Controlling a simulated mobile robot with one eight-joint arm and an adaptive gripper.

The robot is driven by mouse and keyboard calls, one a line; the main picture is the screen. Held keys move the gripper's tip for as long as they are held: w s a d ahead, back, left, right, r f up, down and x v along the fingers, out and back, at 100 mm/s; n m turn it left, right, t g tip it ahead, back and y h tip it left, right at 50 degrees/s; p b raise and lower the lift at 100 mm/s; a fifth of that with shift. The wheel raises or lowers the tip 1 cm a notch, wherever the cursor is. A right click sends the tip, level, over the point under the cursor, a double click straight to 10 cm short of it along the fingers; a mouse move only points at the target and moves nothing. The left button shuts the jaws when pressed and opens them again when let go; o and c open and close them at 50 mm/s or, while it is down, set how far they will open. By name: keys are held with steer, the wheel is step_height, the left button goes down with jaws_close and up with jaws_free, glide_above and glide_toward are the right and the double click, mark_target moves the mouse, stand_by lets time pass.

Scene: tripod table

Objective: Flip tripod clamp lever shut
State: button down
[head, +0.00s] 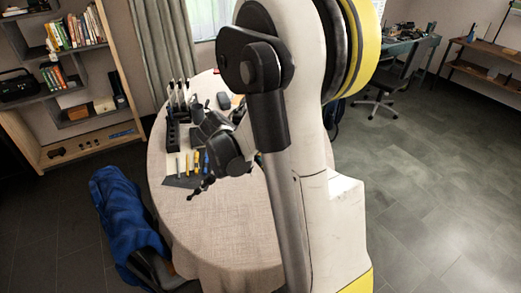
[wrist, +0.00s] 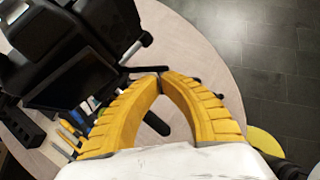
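A dark tripod head (head: 212,132) stands on the round table, partly hidden behind my arm in the head view. In the wrist view a large black body that looks like the tripod head (wrist: 75,45) fills the upper left. A small silver-tipped knob (wrist: 146,39) sticks out at its right. I cannot tell whether the clamp lever is open or shut. My gripper (wrist: 160,74) has yellow ribbed fingers that meet at the tips, with nothing visible held. It is right of and below the black body in that view. Thin black parts show behind the fingers.
The cloth-covered round table (head: 225,225) has clear room at the front. Screwdrivers (head: 187,163) lie on a dark mat beside a black rack (head: 172,132). A chair with a blue jacket (head: 125,215) stands front left. A bookshelf (head: 75,150) is at the back left.

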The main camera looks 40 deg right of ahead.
steer(key=shift+s+d+n, duration=0.1)
steer(key=shift+n, duration=0.2)
steer(key=shift+s+d+n+t+b, duration=0.2)
steer(key=shift+d+n+t+b, duration=0.15)
steer(key=shift+d+n+t, duration=0.7)
steer(key=shift+d, duration=0.2)
steer(key=shift+a, duration=0.1)
steer(key=shift+w+a, duration=0.5)
steer(key=shift+a, duration=0.05)
